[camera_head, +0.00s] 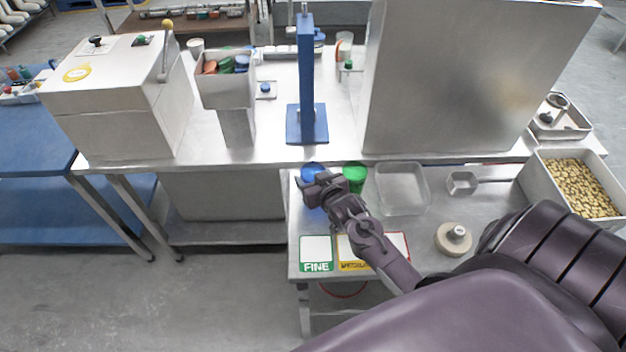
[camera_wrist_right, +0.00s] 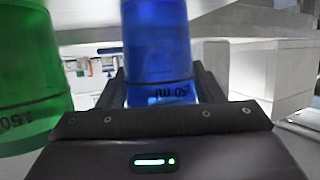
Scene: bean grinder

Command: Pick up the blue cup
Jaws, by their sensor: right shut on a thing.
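The blue cup (camera_head: 312,171) is near the back left of the small metal table, partly hidden by my right gripper (camera_head: 320,186). In the right wrist view the blue cup (camera_wrist_right: 157,50) stands between the two fingers, and the gripper (camera_wrist_right: 160,92) is shut on it. The green cup (camera_head: 354,177) stands just to the right of the blue cup in the head view. In the wrist view the green cup (camera_wrist_right: 30,75) is close on the left, outside the fingers. I cannot tell whether the blue cup is off the table. My left gripper is not in view.
A FINE card (camera_head: 316,252) is in front. A blue stand (camera_head: 306,85) and a large metal box (camera_head: 450,80) are behind.

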